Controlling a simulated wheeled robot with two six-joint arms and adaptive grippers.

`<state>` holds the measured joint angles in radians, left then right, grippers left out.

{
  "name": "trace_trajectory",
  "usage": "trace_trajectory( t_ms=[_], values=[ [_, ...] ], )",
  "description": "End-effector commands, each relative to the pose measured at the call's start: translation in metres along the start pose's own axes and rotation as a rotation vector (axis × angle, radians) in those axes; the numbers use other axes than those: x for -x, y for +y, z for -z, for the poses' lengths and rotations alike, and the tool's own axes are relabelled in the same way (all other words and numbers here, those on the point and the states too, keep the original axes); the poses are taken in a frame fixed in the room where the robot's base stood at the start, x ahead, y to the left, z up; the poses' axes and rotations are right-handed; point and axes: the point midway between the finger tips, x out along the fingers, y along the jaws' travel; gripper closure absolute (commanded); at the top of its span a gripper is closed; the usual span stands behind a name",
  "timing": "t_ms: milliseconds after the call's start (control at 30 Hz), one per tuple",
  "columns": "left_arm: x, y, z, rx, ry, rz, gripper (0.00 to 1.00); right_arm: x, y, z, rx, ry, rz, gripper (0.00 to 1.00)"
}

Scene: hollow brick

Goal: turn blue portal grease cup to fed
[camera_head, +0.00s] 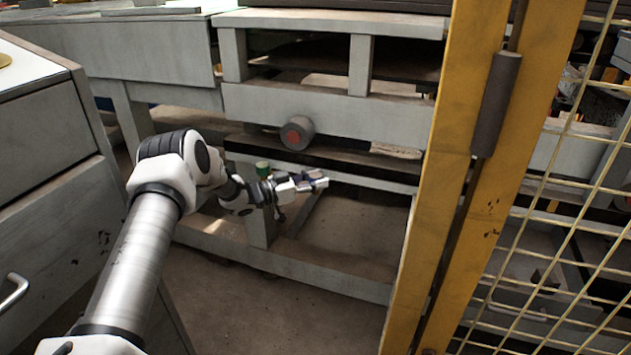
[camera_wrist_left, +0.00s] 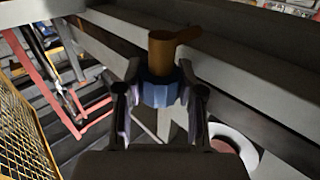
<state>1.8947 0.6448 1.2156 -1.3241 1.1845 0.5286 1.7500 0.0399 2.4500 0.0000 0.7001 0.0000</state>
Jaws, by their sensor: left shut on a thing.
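The blue grease cup (camera_wrist_left: 160,89) is a ribbed blue collar around a brass-coloured body. A brass top with a side arm (camera_wrist_left: 172,42) sticks up beyond it. In the left wrist view my left gripper (camera_wrist_left: 160,97) has one finger on each side of the blue collar and is shut on it. In the head view my left gripper (camera_head: 312,184) reaches in from the left beneath the bench rail, with only a little blue showing at its fingertips. The cup's marks and its turn position cannot be read. My right gripper is not in view.
A green-topped cup (camera_head: 263,168) stands just behind my left wrist. A dark round knob with a red face (camera_head: 297,133) juts from the grey rail (camera_head: 365,117) above the gripper. A yellow post (camera_head: 428,230) and wire mesh stand at right; grey drawers (camera_head: 50,160) at left.

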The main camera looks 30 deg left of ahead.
Motion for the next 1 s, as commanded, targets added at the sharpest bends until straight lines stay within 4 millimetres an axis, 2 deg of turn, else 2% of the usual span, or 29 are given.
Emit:
trace_trajectory(
  t_ms=[533, 567, 600, 1000],
  values=[
    [-0.0002, -0.0003, 0.0008, -0.001, 0.002, -0.028, 0.97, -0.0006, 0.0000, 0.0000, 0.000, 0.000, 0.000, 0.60],
    [-0.0003, -0.0002, 0.0008, -0.001, 0.002, -0.028, 0.52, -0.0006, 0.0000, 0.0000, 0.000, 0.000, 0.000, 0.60],
    [-0.0003, -0.0002, 0.0009, -0.001, 0.002, -0.028, 0.38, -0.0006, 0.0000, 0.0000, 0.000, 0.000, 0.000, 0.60],
    [-0.0004, 0.0000, 0.0014, 0.002, 0.002, -0.008, 0.36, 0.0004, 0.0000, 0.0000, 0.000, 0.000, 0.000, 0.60]
  ],
)
